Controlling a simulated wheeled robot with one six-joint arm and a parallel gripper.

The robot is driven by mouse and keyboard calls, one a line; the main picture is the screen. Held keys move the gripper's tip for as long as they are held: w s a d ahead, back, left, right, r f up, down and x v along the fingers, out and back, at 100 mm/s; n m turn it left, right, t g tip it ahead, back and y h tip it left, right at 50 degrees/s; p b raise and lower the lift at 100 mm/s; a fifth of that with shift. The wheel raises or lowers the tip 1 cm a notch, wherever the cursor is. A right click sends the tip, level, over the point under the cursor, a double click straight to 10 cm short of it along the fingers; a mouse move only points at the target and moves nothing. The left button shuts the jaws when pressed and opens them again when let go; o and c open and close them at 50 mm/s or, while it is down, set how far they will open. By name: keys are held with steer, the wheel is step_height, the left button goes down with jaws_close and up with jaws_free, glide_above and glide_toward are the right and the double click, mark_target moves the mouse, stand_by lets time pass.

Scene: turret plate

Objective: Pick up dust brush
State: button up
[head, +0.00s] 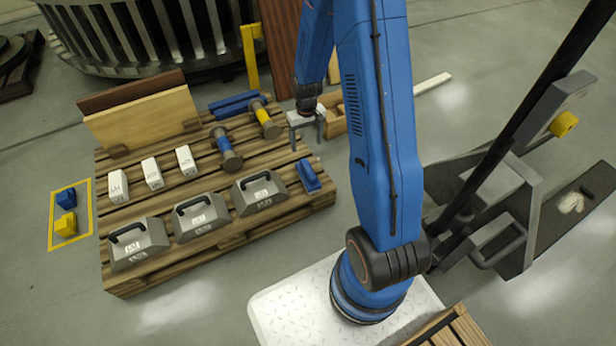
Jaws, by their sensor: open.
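A small blue block-like object with a darker lower part, which looks like the dust brush (308,176), lies near the right edge of the wooden pallet (225,243). My gripper (307,142) points down with its two fingers apart and nothing between them. In the picture it is just above and behind the blue object, apart from it. Its exact height over the pallet is hard to tell. The brush is fully visible; its bristles are too small to make out.
On the pallet stand several grey handled weights (200,219), white blocks (152,174), a blue-banded cylinder (226,150), a yellow-banded cylinder (265,118) and blue bars (234,103). A wooden box (334,120) is right beside my gripper. A pallet jack (480,215) stands at right.

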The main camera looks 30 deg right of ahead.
mark_target(308, 168)
step_height(308, 168, down, 13)
steer(key=shift+d+r, duration=0.1)
steer(key=shift+d+f, duration=0.15)
steer(key=shift+f, duration=1.2)
steer(key=shift+d+f, duration=0.1)
steer(key=shift+f, duration=1.2)
steer(key=c, duration=1.3)
steer(key=shift+r, duration=0.15)
step_height(308, 168, up, 10)
steer(key=shift+f, duration=0.15)
steer(key=shift+o, duration=1.4)
